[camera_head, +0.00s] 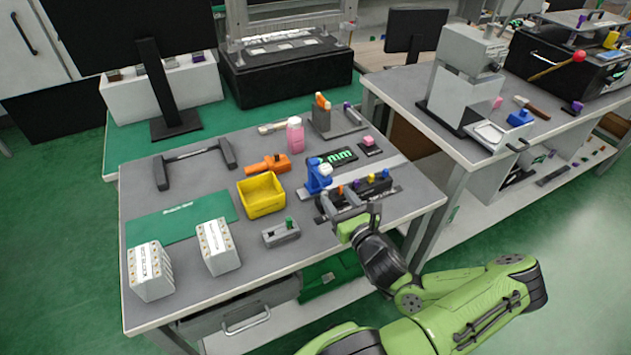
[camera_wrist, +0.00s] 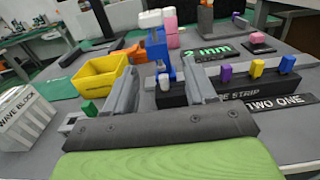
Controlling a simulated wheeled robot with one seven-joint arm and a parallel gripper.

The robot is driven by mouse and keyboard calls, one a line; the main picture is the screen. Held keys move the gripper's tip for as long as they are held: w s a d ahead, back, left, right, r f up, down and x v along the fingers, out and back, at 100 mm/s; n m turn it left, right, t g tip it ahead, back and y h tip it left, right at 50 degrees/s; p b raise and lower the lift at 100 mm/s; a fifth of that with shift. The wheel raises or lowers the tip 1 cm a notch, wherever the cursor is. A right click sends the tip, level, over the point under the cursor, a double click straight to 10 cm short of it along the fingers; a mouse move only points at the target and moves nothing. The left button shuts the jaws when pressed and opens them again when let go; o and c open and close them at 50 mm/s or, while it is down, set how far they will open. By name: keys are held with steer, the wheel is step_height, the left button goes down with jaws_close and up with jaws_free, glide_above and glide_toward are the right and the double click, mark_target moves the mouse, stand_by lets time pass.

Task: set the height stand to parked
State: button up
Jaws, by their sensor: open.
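No readable label names the height stand. A blue upright fixture (camera_head: 319,176) with a pale top stands beside the display reading "2 mm" (camera_head: 340,157) and may be it. In the wrist view the blue fixture (camera_wrist: 157,48) shows beyond and between my fingers, its lower part partly hidden. My gripper (camera_head: 338,200) is open over the front right of the bench, close to this fixture. In the wrist view my gripper's fingers (camera_wrist: 160,68) are apart with nothing clearly held. Whether they touch the fixture I cannot tell.
A black strip (camera_wrist: 238,92) with purple, yellow and blue knobs lies right of my fingers. A yellow bin (camera_head: 262,195), an orange tool (camera_head: 268,163), a grey block with a green knob (camera_head: 281,233) and white blocks (camera_head: 218,247) stand left. The green mat (camera_head: 180,222) is partly clear.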

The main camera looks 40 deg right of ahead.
mark_target(318, 172)
steer(key=b+x, duration=0.1)
steer(key=x, duration=1)
steer(key=shift+w+a+r+b, duration=0.1)
steer(key=shift+w+b, duration=0.05)
steer(key=shift+b, duration=0.25)
jaws_close()
